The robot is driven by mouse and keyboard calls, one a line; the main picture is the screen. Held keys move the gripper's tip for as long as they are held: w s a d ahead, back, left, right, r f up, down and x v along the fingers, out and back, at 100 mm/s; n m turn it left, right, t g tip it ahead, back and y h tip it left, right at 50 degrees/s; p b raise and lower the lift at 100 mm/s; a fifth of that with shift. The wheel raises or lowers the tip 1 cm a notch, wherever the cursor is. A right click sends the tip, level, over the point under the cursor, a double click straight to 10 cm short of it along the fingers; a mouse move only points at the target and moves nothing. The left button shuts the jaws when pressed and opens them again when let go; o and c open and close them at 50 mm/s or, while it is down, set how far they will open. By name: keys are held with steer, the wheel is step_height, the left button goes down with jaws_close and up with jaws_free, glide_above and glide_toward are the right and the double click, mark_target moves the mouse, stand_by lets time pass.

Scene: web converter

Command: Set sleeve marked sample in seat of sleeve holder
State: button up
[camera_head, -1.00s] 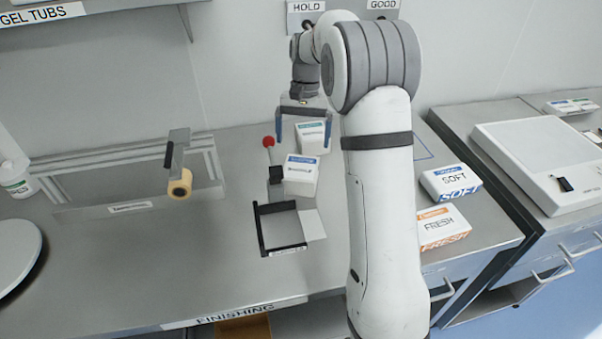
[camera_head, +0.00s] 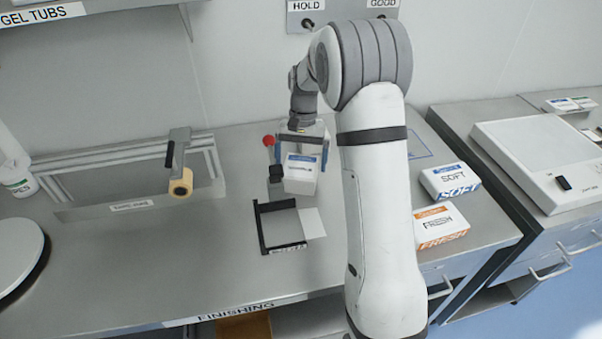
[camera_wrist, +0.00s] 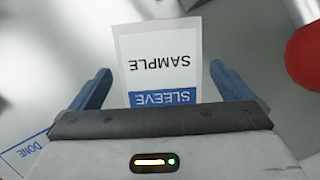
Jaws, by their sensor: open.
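The sleeve marked sample (camera_wrist: 160,60) is a white box with a blue band reading SLEEVE, centred in the wrist view. In the head view the white box with a blue label (camera_head: 300,180) appears to be this sleeve. My gripper (camera_head: 301,158) is just behind and over it. In the wrist view its blue fingers (camera_wrist: 160,78) are open, one towards each side of the sleeve, with gaps showing. I cannot tell their height difference. A black open frame (camera_head: 264,228) on the bench, in front of the box, looks like the sleeve holder; its label is unreadable.
A red ball knob (camera_head: 269,140) stands close left of my gripper; it also shows in the wrist view (camera_wrist: 305,55). SOFT (camera_head: 450,182) and FRESH (camera_head: 441,226) boxes lie right of my arm. A tape roll (camera_head: 181,184) is left.

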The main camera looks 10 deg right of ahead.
steer(key=shift+f, duration=0.2)
stand_by(0.4)
steer(key=c, duration=1)
steer(key=shift+o, duration=0.2)
